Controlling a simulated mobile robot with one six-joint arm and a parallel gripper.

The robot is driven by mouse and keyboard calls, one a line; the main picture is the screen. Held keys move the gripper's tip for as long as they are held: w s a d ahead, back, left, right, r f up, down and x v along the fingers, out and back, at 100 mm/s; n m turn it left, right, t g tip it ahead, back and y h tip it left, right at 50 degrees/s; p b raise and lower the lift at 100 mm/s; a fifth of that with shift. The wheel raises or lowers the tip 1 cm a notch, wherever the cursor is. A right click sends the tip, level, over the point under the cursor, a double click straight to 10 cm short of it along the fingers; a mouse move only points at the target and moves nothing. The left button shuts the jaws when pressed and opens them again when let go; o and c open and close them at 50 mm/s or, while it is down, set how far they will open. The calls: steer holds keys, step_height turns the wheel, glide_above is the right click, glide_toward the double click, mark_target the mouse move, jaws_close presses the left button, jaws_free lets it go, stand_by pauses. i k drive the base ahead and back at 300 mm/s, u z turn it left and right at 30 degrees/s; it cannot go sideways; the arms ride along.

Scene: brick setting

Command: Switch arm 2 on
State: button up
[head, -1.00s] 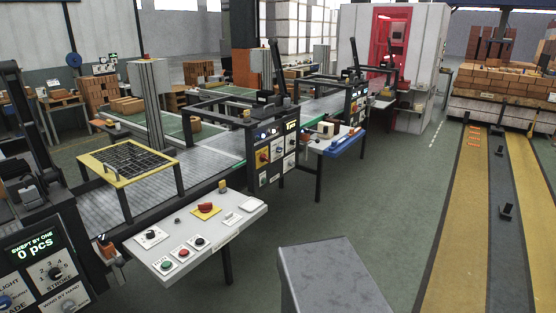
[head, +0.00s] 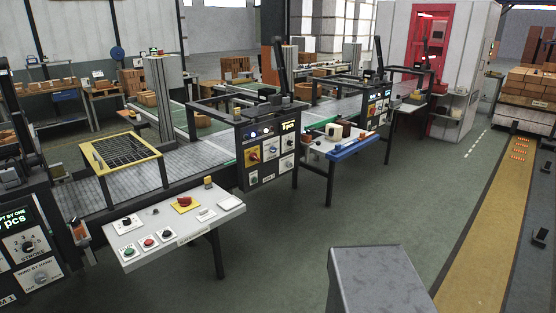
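The middle station has a dark control panel (head: 268,158) facing me, with a small lit display reading what looks like "1 pcs", a yellow plate with a red rotary switch (head: 253,155), and several white-plated knobs. Its label is too small to read, so I cannot tell whether it is arm 2, nor the switch's position. A nearer panel (head: 28,245) at the left edge is cut off; its partial label ends in "M 1". A further dark panel (head: 377,107) stands on the station behind. My gripper is not in view.
A sloped white console (head: 175,228) with red, green and black buttons stands in front of the conveyor. A side table (head: 345,150) with a blue front edge juts out right of the middle panel.

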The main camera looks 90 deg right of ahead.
mark_target(253, 156)
steer(key=u, duration=0.35)
steer(key=k, duration=0.4)
steer(key=z, duration=2.15)
steer(key=i, duration=0.85)
steer(key=z, duration=0.15)
